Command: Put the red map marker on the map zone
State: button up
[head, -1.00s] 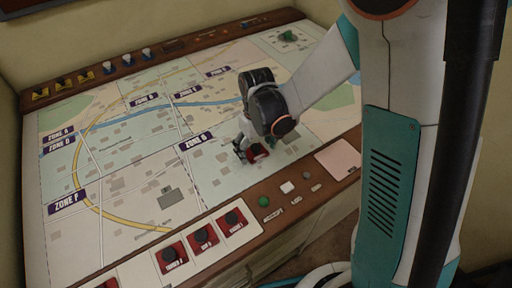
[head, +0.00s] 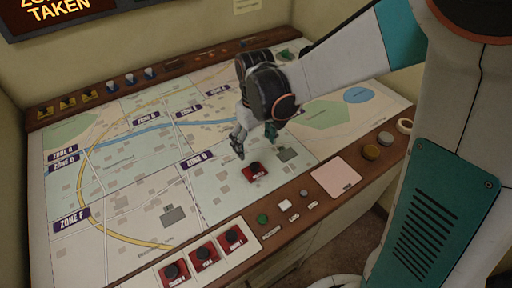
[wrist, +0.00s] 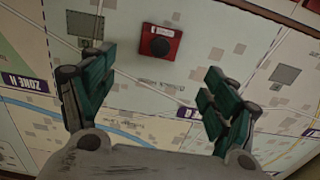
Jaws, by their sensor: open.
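A red map marker (head: 255,172) with a black knob sits flat on the map (head: 140,205), in the pale panel right of a label that seems to read Zone G (head: 198,159). My gripper (head: 254,144) is open and empty, raised above and slightly behind this marker, apart from it. In the wrist view the same marker (wrist: 160,42) shows clear of my spread fingers (wrist: 157,66), beyond their tips.
Yellow pieces (head: 67,103) and blue-white pieces (head: 130,78) line the back rail. A dark sign (head: 70,12) partly reads TAKEN.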

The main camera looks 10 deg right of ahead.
jog(key=s+d+r+m+t, duration=0.4)
jog(key=s+d+r+t, duration=0.3)
jog(key=s+d+r, duration=0.3)
jog(key=s+r, duration=0.3)
jog(key=s, duration=0.1)
jog(key=shift+s+r+m, duration=0.2)
jog(key=shift+s+m, duration=0.1)
jog(key=shift+s, duration=0.1)
jog(key=shift+d, duration=0.1)
